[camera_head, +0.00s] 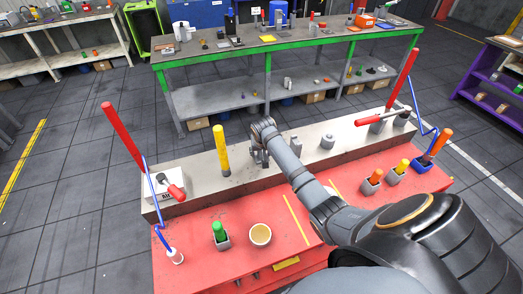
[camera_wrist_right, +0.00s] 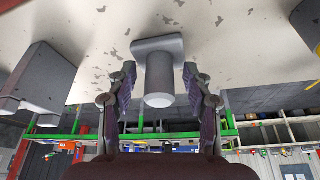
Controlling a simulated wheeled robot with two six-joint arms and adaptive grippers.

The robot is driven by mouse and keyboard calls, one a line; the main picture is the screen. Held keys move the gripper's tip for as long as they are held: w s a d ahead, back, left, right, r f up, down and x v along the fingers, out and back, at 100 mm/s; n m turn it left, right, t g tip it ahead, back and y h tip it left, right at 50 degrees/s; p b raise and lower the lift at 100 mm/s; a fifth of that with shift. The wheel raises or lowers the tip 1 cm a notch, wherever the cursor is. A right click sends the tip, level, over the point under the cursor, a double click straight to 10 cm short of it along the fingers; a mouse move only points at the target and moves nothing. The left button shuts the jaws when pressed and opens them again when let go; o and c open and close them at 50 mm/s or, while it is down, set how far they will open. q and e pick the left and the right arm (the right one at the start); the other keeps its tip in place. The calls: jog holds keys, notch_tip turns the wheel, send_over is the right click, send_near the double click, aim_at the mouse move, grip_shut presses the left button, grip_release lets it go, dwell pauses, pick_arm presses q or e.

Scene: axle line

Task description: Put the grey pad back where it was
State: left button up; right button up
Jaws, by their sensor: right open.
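In the right wrist view a grey pad-like piece (camera_wrist_right: 160,80) with a wide flat base and a round stub sits against the pale speckled beam. The fingers of my right gripper (camera_wrist_right: 160,105) are open, one on each side of the stub, with gaps showing. In the head view my right gripper (camera_head: 259,156) is low over the middle of the pale beam (camera_head: 225,183), and the piece there is largely hidden by it. Another grey round piece (camera_head: 327,142) stands on the beam to its right. I cannot tell which is the task's pad. My left gripper is not in view.
A yellow post (camera_head: 222,150) and red levers (camera_head: 122,133) (camera_head: 403,78) rise from the beam. The red bench top (camera_head: 190,270) holds a beige cup (camera_head: 260,234), a green-topped holder (camera_head: 219,234) and several coloured handles at right. A green-edged workbench (camera_head: 215,56) stands behind.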

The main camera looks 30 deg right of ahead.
jog(key=b+v, duration=0.2)
jog(key=v, duration=0.9)
jog(key=shift+r, duration=0.4)
jog(key=shift+s+f, duration=0.1)
jog(key=shift+s, duration=0.1)
